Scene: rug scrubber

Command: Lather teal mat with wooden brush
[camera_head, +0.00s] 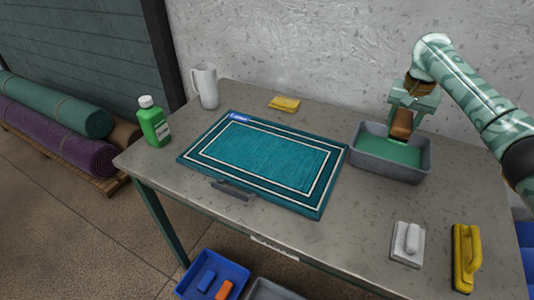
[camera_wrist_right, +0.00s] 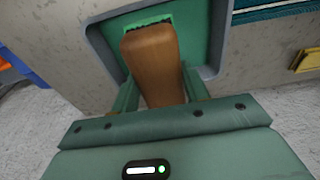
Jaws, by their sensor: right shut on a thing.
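The teal mat (camera_head: 262,158) with white border lines lies flat on the grey table. My right gripper (camera_head: 403,113) is over the grey basin (camera_head: 427,170) of green liquid, right of the mat. It is shut on the wooden brush (camera_head: 402,124), whose brown handle points up between the fingers. In the right wrist view the brush handle (camera_wrist_right: 151,62) sits between the fingers, with a dark bristle edge against the green liquid (camera_wrist_right: 190,43). The lower end of the brush is mostly hidden. My left gripper is not in view.
A green bottle (camera_head: 153,126), a white pitcher (camera_head: 206,86) and a yellow sponge (camera_head: 285,103) stand behind or left of the mat. A white brush (camera_head: 407,245) and a yellow brush (camera_head: 466,260) lie front right. A dark clip (camera_head: 233,190) is at the mat's front edge.

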